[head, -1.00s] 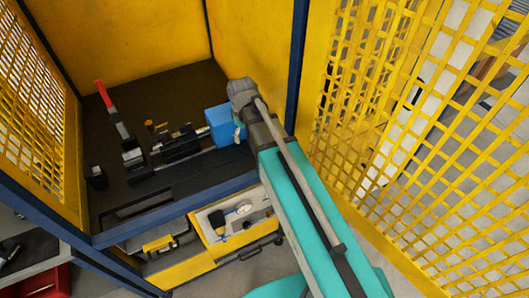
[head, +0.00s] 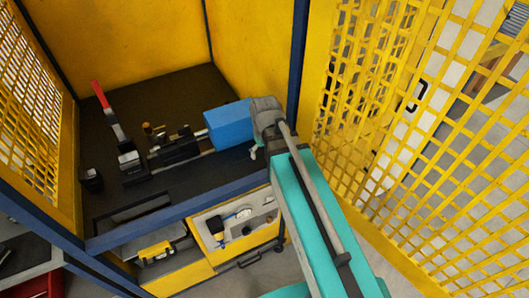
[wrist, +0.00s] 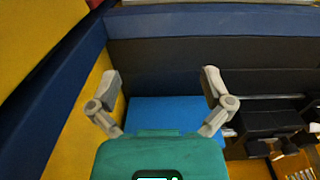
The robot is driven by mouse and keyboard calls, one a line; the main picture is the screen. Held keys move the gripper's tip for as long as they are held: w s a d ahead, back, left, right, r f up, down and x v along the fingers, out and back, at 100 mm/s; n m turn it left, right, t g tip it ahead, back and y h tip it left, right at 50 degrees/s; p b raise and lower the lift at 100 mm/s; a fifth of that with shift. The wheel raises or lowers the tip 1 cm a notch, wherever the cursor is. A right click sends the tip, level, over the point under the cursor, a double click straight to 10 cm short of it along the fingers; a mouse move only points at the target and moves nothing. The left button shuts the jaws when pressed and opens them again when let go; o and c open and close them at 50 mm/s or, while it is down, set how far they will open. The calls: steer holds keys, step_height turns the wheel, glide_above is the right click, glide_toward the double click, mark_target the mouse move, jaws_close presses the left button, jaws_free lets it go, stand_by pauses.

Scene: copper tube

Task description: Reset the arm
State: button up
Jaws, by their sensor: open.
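My arm, teal and grey, reaches up from the bottom of the head view to the right end of the workbench. My gripper (wrist: 160,82) is open in the wrist view, its two grey fingers wide apart with nothing between them. A blue block (wrist: 165,114) lies beyond the teal palm there. In the head view the blue block (head: 229,125) sits just left of my wrist, at the right end of the bench fixture. My gripper is mostly hidden behind the wrist in that view. I cannot make out a copper tube.
A dark fixture (head: 176,148) with a red-handled lever (head: 101,97) stands on the black bench (head: 160,92). An open drawer (head: 205,244) holds tools below.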

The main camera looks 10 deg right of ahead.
steer(key=s+d+f+m+b, duration=0.1)
steer(key=s, duration=0.1)
steer(key=s+d+f+m+b, duration=0.1)
steer(key=s+d+m, duration=0.1)
steer(key=shift+f, duration=0.1)
stand_by(0.7)
